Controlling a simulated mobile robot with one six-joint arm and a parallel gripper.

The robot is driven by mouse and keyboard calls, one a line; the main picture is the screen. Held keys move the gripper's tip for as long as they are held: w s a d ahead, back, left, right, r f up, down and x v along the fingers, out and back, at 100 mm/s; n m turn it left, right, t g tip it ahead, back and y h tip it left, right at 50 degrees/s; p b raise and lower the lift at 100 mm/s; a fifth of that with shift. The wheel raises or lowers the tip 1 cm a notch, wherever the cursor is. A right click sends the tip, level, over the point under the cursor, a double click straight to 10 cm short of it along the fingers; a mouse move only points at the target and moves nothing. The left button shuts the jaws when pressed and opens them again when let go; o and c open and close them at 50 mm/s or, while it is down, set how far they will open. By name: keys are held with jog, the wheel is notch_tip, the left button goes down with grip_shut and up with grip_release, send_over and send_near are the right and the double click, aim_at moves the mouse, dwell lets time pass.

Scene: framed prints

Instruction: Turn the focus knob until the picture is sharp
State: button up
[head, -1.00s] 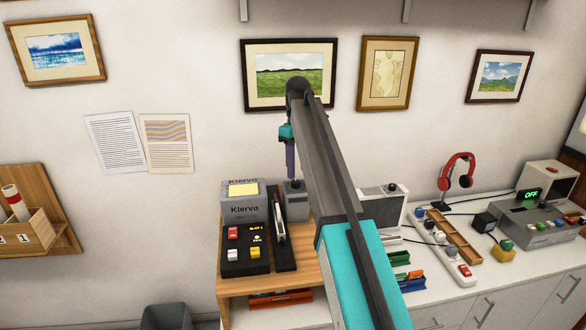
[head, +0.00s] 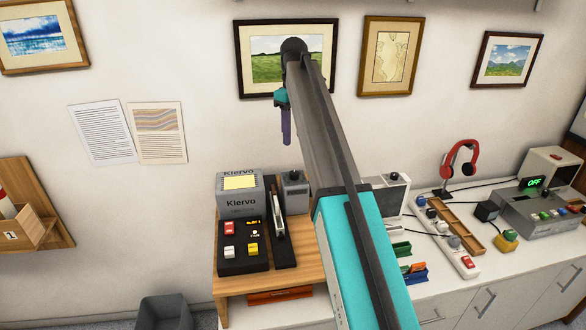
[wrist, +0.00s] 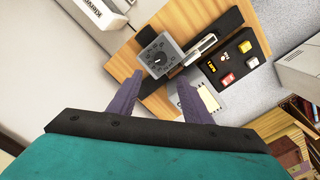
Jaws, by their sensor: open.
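A grey box (head: 294,196) with a dark round knob (head: 294,175) on its top stands on the wooden table, right of the Klervo box. In the wrist view the knob (wrist: 157,58) shows from above as a black dial with pale marks around it. Whether it is the focus knob I cannot tell. My gripper (head: 287,143) hangs above the grey box, apart from it. Its purple fingers are spread and empty in the wrist view (wrist: 155,85), with the knob showing between and beyond the tips. I cannot tell which picture the knob sharpens.
The grey Klervo box (head: 240,200) and a black panel (head: 243,263) with coloured switches stand on the wooden table (head: 313,240). A dark upright device (head: 279,225) is close beside the panel. Red headphones (head: 460,158) and a grey console (head: 540,212) reading OFF are at the right.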

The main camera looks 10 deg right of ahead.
aim_at(294, 172)
jog(key=shift+f+p, duration=2.55)
jog(key=shift+f, duration=4.25)
jog(key=shift+c, duration=0.3)
jog(key=c, duration=1)
